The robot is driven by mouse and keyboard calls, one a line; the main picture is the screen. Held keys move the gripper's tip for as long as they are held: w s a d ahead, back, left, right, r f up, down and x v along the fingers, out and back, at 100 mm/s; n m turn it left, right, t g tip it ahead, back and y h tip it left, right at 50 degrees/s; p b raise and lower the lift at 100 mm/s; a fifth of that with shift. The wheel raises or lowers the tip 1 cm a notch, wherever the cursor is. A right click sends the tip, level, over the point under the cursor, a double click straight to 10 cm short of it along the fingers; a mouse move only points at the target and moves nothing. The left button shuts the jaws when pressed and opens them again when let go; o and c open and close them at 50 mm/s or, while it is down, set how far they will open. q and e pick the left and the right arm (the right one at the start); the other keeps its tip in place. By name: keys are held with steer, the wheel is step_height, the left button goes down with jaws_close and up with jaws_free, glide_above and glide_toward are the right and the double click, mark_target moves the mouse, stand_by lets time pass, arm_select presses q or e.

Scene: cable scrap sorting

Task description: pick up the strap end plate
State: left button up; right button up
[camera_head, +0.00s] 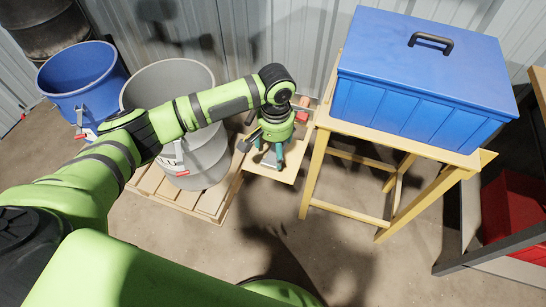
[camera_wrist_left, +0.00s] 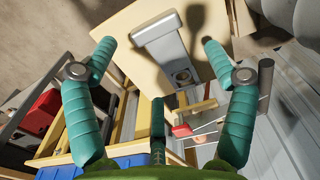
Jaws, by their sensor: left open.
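The strap end plate (camera_wrist_left: 163,50) is a grey metal piece with a wider flat end and a round hole at its other end. It lies on a pale wooden stand (camera_wrist_left: 222,28) in the left wrist view. My left gripper (camera_wrist_left: 158,42) has teal fingers spread wide, with the plate showing between their tips and nothing held. In the head view my left gripper (camera_head: 270,164) points down over the small wooden stand, and a grey bit of the plate (camera_head: 269,158) shows between the fingers. I cannot tell the exact height gap. My right gripper is not in view.
A blue lidded box (camera_head: 420,105) stands on a yellow wooden table (camera_head: 400,150) to the right. A grey drum (camera_head: 205,160) on a pallet (camera_head: 170,197) and a blue drum (camera_head: 75,75) stand left. A red bin (camera_head: 515,215) is at far right. Floor in front is clear.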

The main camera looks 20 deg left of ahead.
mark_target(275, 153)
arm_select(q)
steer(key=shift+d+f, duration=0.15)
steer(key=shift+f, duration=1.7)
steer(key=c, duration=1.2)
steer(key=shift+r, duration=0.15)
